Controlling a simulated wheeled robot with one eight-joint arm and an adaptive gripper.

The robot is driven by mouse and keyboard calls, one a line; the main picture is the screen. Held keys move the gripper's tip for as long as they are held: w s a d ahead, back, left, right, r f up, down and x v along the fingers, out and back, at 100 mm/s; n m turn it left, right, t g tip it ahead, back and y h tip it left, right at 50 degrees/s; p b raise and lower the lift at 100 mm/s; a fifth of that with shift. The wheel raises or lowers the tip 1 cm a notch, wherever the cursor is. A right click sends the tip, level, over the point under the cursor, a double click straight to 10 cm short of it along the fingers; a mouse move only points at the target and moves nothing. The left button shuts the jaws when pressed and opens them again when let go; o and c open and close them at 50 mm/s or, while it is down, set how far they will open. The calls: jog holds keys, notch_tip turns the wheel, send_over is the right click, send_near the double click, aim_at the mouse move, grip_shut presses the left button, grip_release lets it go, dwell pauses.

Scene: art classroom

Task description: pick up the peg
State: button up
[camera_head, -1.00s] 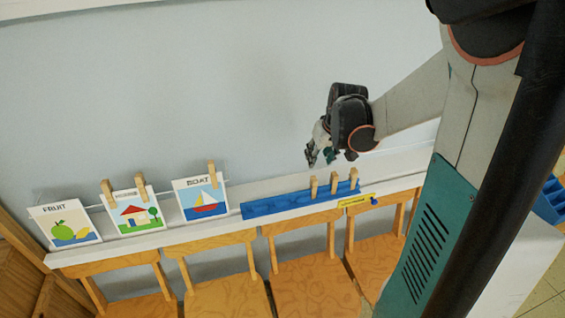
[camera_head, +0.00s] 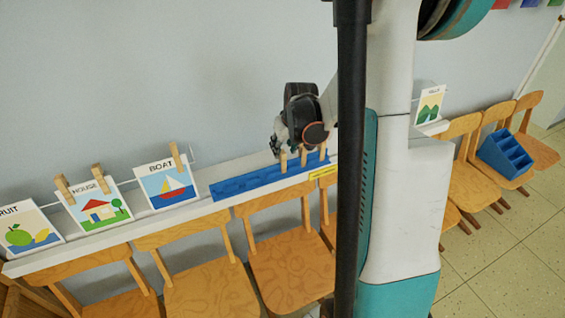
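Three wooden pegs stand upright in a row at the right part of a blue rack (camera_head: 243,184) on the white ledge: a left peg (camera_head: 283,162), a middle peg (camera_head: 303,157) and a right peg (camera_head: 322,152). My gripper (camera_head: 276,147) is just above and at the left peg, its fingers pointing down. I cannot tell whether it touches a peg or how far its fingers are apart. Other pegs clip the house card (camera_head: 97,209) and the boat card (camera_head: 168,185) to a line. The fruit card (camera_head: 24,229) is partly cut off at the left.
A white ledge (camera_head: 120,228) runs along the wall, with several wooden chairs (camera_head: 290,265) in front. A yellow label (camera_head: 322,172) is on its front. A hills card (camera_head: 430,104) stands farther right. A blue divided box (camera_head: 505,157) rests on a chair. My arm and column cover the centre right.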

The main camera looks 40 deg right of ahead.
aim_at(283, 151)
jog(key=b+x, duration=0.1)
jog(key=x, duration=0.2)
jog(key=shift+f, duration=0.35)
jog(key=shift+s, duration=0.1)
jog(key=c, duration=0.9)
jog(key=shift+r, duration=0.25)
notch_tip(283, 151, up, 20)
jog(key=p, duration=0.6)
jog(key=shift+f, duration=0.15)
